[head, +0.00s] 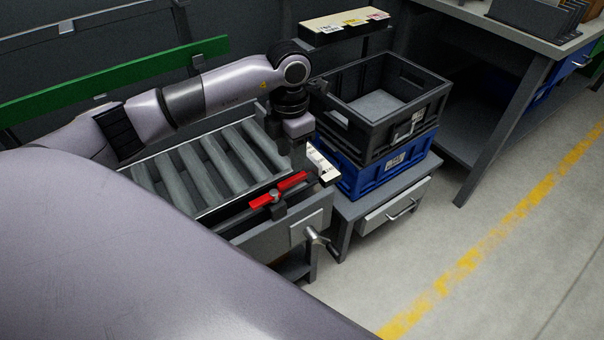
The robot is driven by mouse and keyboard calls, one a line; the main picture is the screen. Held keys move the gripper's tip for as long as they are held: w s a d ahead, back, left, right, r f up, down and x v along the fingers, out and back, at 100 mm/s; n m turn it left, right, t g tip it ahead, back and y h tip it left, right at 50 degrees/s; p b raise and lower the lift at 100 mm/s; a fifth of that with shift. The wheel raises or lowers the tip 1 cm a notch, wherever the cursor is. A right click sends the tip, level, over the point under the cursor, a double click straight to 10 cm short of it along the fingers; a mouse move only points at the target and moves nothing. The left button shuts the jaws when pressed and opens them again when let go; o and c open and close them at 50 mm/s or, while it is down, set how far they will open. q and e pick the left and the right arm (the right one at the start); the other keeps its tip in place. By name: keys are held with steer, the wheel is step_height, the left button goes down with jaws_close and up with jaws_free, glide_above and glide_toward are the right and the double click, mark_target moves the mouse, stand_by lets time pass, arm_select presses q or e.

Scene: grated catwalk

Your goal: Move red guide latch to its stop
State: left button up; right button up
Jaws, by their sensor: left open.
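The red guide latch (279,190) is a flat red bar on the near side rail of the roller conveyor (205,165), with a small dark pivot or clamp at its middle. My left gripper (318,164) comes down from the wrist just beyond the latch's right end. Its fingers are pale and open. It looks close to the latch, but I cannot tell whether they touch. The latch's stop cannot be made out clearly. My right gripper is not in view.
A black crate (433,98) sits on a blue crate (371,184) on a grey stand right of the conveyor. A metal crank handle (316,237) sticks out below the latch. A green rail (130,75) runs behind. The floor at right is clear.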

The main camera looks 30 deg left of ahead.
mark_target(292, 178)
arm_select(q)
step_height(292, 178, down, 7)
steer(key=shift+r, duration=0.2)
jaws_close()
